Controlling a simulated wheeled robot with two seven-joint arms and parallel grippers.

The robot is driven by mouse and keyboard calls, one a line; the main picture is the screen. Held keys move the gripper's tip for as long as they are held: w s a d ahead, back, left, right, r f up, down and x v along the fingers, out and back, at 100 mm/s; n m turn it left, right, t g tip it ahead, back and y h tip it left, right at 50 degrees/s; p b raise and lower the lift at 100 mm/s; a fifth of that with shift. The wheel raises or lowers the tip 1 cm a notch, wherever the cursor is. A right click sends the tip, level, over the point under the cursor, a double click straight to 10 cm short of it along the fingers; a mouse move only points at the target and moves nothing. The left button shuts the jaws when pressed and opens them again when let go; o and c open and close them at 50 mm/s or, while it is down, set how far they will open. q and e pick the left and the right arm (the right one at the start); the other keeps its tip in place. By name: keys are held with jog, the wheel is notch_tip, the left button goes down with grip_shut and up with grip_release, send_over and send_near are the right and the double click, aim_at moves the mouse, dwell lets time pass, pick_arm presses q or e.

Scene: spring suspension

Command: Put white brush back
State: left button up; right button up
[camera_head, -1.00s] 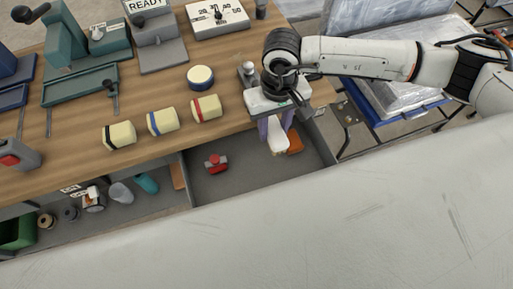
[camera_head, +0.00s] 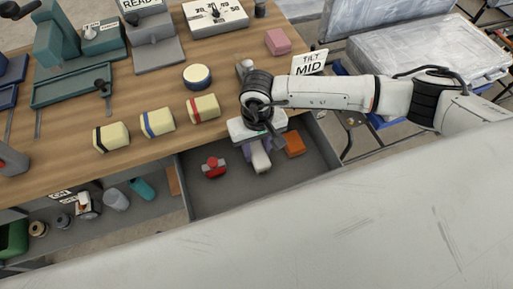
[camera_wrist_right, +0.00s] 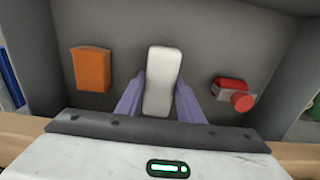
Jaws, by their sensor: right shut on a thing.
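The white brush (camera_head: 260,158) is a pale rounded block, seen over the open drawer. It also shows upright between the purple fingers in the right wrist view (camera_wrist_right: 162,80). My right gripper (camera_head: 259,150) is shut on it, one finger on each side. In the right wrist view the fingers (camera_wrist_right: 159,98) flank its lower half. Whether the brush touches the drawer floor cannot be told. The drawer (camera_head: 235,196) has a bare grey floor. My left gripper is not in view.
In the drawer, a red-and-grey item (camera_head: 213,167) lies left of the brush and an orange block (camera_head: 294,144) right of it. Several cream blocks, one with a red band (camera_head: 203,108), stand on the wooden table (camera_head: 150,90). A TILT MID sign (camera_head: 309,63) stands behind my right arm.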

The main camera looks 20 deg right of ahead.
aim_at(257, 150)
jog(key=o, duration=1.1)
notch_tip(257, 150, up, 12)
jog(key=b, duration=0.1)
